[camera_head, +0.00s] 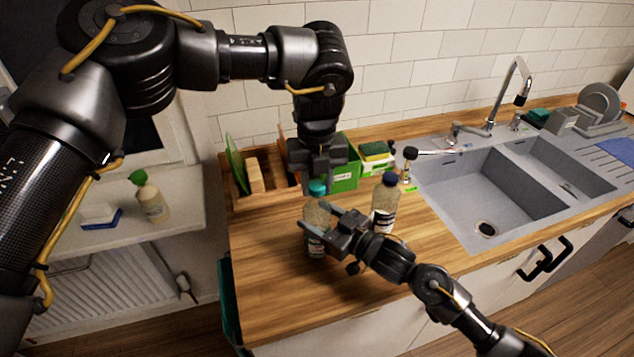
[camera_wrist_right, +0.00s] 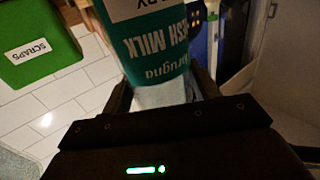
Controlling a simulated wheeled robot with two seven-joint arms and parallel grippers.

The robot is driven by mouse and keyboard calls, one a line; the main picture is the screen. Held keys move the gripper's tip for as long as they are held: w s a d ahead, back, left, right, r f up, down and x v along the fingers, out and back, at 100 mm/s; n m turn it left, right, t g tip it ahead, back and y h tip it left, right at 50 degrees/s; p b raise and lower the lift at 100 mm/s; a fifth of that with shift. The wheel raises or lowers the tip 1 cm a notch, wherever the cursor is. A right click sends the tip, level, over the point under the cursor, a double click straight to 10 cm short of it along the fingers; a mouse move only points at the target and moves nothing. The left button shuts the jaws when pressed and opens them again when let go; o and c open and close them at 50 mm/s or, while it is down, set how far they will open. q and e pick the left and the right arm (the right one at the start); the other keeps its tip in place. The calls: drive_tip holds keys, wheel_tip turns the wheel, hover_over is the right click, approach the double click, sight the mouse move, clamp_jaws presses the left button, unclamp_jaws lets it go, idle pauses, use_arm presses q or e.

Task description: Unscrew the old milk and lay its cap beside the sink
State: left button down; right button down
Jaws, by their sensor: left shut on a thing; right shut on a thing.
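The milk bottle (camera_head: 316,243), with a teal label and teal cap (camera_head: 317,187), stands upright on the wooden counter. My left gripper (camera_head: 317,179) comes down from above and is shut on the cap. The cap sits at the bottle's mouth; I cannot tell if it is loose. My right gripper (camera_head: 324,222) is shut on the bottle's body from the right. In the right wrist view the milk bottle (camera_wrist_right: 158,55) shows its "FRESH MILK" label between the fingers. The sink (camera_head: 466,192) is to the right, with bare counter in front of it.
A second bottle (camera_head: 385,208) with a dark blue cap stands close to the right of my right gripper. Behind are a green box (camera_head: 346,178), sponges (camera_head: 376,150), a wooden rack (camera_head: 270,197) and a small dark-topped bottle (camera_head: 408,165). The front left counter is clear.

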sight(317, 184)
use_arm(q)
drive_tip(key=shift+r, duration=1.95)
use_arm(e)
drive_tip(key=shift+f, duration=0.15)
drive_tip(key=shift+c, duration=1.5)
unclamp_jaws()
use_arm(q)
wheel_tip(317, 184, down, 3)
drive_tip(key=b, duration=0.2)
drive_tip(key=shift+r+b, duration=0.1)
drive_tip(key=shift+b, duration=0.3)
use_arm(e)
drive_tip(key=v, duration=1.2)
